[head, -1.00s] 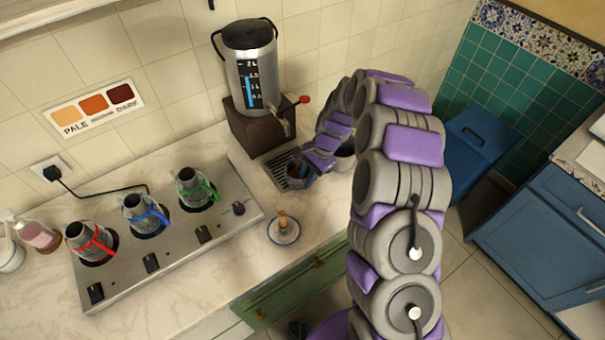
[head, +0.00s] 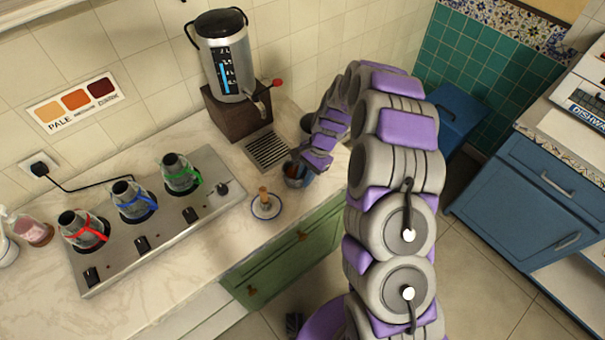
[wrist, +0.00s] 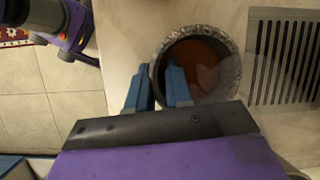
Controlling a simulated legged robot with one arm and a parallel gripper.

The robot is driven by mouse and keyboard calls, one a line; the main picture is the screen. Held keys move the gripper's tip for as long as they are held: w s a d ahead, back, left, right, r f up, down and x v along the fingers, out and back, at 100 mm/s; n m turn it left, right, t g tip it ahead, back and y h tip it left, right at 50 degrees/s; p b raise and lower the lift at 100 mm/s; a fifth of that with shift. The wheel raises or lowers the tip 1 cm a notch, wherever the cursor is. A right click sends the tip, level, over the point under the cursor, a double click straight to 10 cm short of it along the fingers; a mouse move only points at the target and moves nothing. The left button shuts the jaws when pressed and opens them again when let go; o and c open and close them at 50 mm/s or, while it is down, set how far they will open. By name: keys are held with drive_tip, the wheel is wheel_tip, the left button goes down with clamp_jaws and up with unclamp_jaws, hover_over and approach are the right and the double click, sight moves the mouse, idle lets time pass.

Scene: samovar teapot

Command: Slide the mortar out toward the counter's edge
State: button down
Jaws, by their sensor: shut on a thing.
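The mortar (wrist: 234,62) is a round grey stone bowl, reddish brown inside, upright on the counter. In the head view the mortar (head: 293,171) stands in front of the drain grate, partly hidden by my gripper. My gripper (wrist: 158,84) has blue fingers shut on the mortar's near wall, one finger inside the bowl and one outside. It also shows in the head view (head: 299,176). The counter's edge (wrist: 100,60) lies left of the mortar in the wrist view, with a strip of bare counter between.
The drain grate (head: 268,150) lies beside the mortar, under the samovar (head: 228,62). Several pots (head: 181,172) sit on the stove. Floor drops off past the edge.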

drive_tip(key=shift+s, duration=0.2)
drive_tip(key=c, duration=1)
unclamp_jaws()
drive_tip(key=shift+o, duration=0.2)
drive_tip(key=p+v, duration=0.3)
drive_tip(key=v, duration=1.4)
drive_tip(key=shift+w, duration=0.15)
drive_tip(key=shift+r, duration=0.15)
